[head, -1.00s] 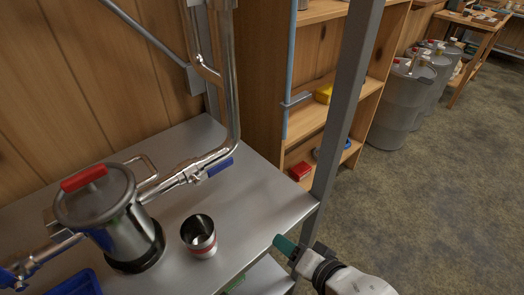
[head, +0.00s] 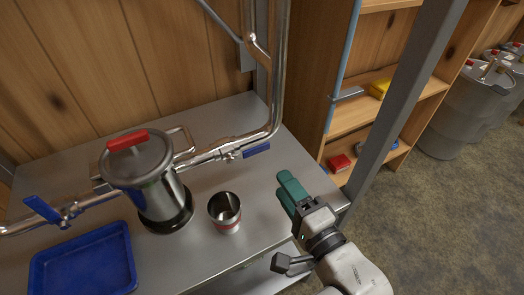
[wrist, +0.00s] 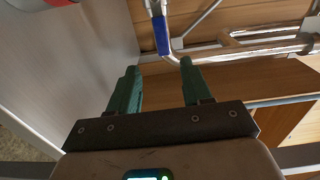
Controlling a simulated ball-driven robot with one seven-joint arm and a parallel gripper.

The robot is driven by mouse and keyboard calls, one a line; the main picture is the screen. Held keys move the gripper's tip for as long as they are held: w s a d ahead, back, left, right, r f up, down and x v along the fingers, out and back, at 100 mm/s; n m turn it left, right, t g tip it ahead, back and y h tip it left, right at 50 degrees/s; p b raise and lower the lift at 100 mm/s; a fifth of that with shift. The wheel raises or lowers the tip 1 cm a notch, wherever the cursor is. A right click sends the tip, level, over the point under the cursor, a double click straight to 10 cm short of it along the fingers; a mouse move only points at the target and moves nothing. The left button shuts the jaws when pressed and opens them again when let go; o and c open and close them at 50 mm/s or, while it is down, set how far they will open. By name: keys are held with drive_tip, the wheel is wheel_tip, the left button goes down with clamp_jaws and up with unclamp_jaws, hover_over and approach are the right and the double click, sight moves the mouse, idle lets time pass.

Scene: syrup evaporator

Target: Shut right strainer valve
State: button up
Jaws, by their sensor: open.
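The right strainer valve has a blue lever (head: 256,150) on the steel pipe to the right of the strainer pot (head: 150,180). The lever points right, roughly in line with the pipe. In the wrist view the blue lever (wrist: 162,35) shows beyond my fingertips, near the top. My gripper (head: 288,186) has green fingers and stands over the right end of the steel table, right of and nearer than the lever. In the wrist view my gripper (wrist: 160,82) is open, with nothing between its fingers. It does not touch the lever.
A steel cup (head: 225,212) with a red band stands between the pot and my gripper. A second blue valve lever (head: 42,209) is on the pipe left of the pot. A blue tray (head: 85,265) lies at the front left. A grey post (head: 395,100) rises at the table's right.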

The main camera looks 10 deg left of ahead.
sight(259, 151)
drive_tip(key=p+x, duration=0.1)
drive_tip(key=x, duration=0.9)
drive_tip(key=shift+w+a+r, duration=0.15)
drive_tip(key=shift+w+a, duration=0.15)
drive_tip(key=shift+c, duration=0.3)
clamp_jaws()
